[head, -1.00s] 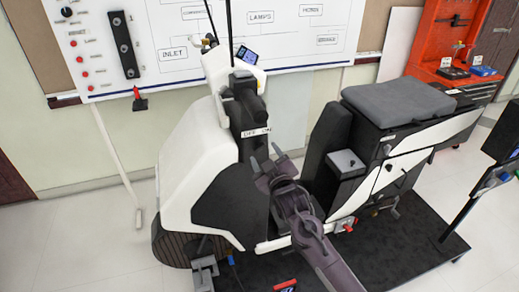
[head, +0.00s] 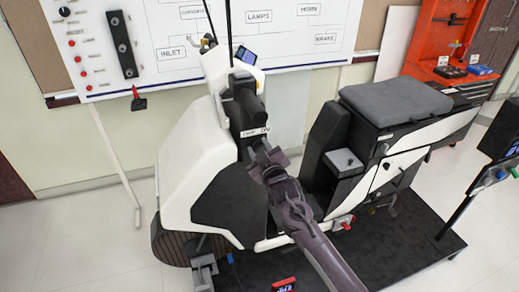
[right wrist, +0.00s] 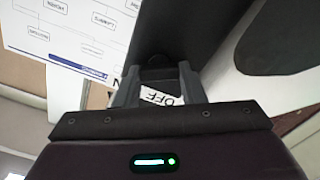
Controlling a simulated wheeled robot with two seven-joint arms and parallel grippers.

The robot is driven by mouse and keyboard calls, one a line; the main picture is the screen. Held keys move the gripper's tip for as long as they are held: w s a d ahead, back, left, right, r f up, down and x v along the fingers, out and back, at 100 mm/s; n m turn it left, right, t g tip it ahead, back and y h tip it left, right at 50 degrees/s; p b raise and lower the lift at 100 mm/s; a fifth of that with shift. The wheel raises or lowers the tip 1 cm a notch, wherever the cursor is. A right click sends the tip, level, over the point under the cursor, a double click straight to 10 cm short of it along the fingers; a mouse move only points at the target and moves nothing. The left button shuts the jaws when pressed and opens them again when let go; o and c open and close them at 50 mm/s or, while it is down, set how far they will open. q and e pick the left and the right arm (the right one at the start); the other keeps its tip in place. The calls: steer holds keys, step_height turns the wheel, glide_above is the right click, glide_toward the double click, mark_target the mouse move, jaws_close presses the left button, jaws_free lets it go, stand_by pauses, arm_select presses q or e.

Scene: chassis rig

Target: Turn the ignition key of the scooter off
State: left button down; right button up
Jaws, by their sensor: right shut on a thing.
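The white and black scooter (head: 187,168) stands on a dark platform. My right gripper (head: 258,150) is at its front column, just below the white OFF/ON label (head: 255,132). In the right wrist view the two fingers (right wrist: 158,80) reach up to the dark column, with a small dark piece, the ignition key (right wrist: 158,62), between their tips. The gripper is shut on it. The key is hidden in the head view, and its exact angle cannot be told. The OFF label (right wrist: 160,98) shows between the fingers, partly covered. My left gripper is not in view.
The scooter's seat (head: 395,100) and a black side box with a grey top (head: 344,160) are right of my arm. A whiteboard (head: 290,35) stands behind. An orange tool cabinet (head: 440,40) is at the back right. A display stand (head: 497,160) is at the right edge.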

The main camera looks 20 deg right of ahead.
steer(key=shift+n, duration=0.4)
steer(key=n, duration=0.4)
steer(key=shift+f+n, duration=0.15)
steer(key=shift+n, duration=0.15)
steer(key=n, duration=0.3)
steer(key=shift+a, duration=0.1)
steer(key=shift+f+n, duration=0.1)
steer(key=shift+n, duration=1.6)
steer(key=o, duration=1)
